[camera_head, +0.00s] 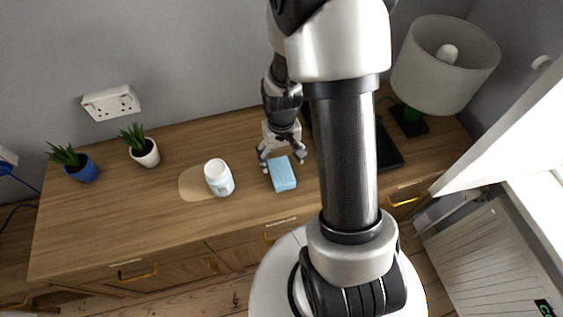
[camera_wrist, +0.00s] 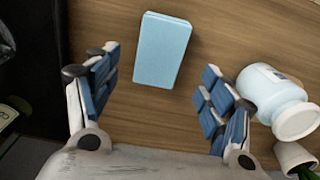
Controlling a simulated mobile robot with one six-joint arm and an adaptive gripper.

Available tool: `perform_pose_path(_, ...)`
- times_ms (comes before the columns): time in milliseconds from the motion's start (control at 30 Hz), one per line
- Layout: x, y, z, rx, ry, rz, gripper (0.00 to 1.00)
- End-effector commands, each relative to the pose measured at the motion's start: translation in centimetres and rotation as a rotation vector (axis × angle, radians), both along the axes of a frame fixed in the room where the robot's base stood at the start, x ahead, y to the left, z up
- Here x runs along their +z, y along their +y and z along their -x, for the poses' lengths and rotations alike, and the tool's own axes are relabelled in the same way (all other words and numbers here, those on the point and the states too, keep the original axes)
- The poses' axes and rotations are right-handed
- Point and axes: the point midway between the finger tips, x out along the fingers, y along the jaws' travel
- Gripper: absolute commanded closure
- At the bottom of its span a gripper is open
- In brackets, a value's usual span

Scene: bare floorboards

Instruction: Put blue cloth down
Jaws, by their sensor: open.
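The blue cloth (camera_head: 282,174) is a light blue, flat, folded block lying on the wooden dresser top, right of the white bottle. In the wrist view the cloth (camera_wrist: 162,50) lies on the wood ahead of the fingers, near the top middle. My gripper (camera_head: 283,160) is open, with its fingers spread at the cloth's far end in the head view. In the wrist view my gripper (camera_wrist: 162,88) has nothing between its fingers, and bare wood shows there.
A white bottle (camera_head: 218,178) stands left of the cloth, close to one finger in the wrist view (camera_wrist: 272,95). Potted plants (camera_head: 145,152) (camera_head: 82,167) stand further left. A lamp (camera_head: 440,68) and a dark object (camera_head: 388,150) are on the right. The dresser's front left is clear.

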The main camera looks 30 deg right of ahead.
Motion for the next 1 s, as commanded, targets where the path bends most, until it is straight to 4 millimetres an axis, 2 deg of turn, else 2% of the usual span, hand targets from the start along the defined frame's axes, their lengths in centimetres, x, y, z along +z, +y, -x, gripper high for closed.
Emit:
perform_pose_path(33, 1.5, 0.0, 0.0, 0.000, -0.003, 0.001, 0.26)
perform_pose_path(100, 2.8, 0.0, -0.1, 0.000, -0.003, 0.001, 0.26)
perform_pose_path(367, 5.4, 0.1, 0.0, 0.002, -0.004, 0.001, 0.26)
perform_pose_path(467, 7.1, 0.5, -0.1, 0.013, -0.021, 0.006, 0.26)
perform_pose_path(567, 10.5, 1.6, 0.0, 0.041, -0.063, 0.018, 0.26)
perform_pose_path(667, 14.9, 3.3, 0.9, 0.079, -0.118, 0.031, 0.26)
perform_pose_path(800, 20.5, 5.8, 3.4, 0.135, -0.197, 0.045, 0.26)
perform_pose_path(900, 23.7, 7.4, 5.8, 0.174, -0.256, 0.053, 0.26)
perform_pose_path(1000, 26.0, 8.8, 8.3, 0.211, -0.309, 0.057, 0.26)
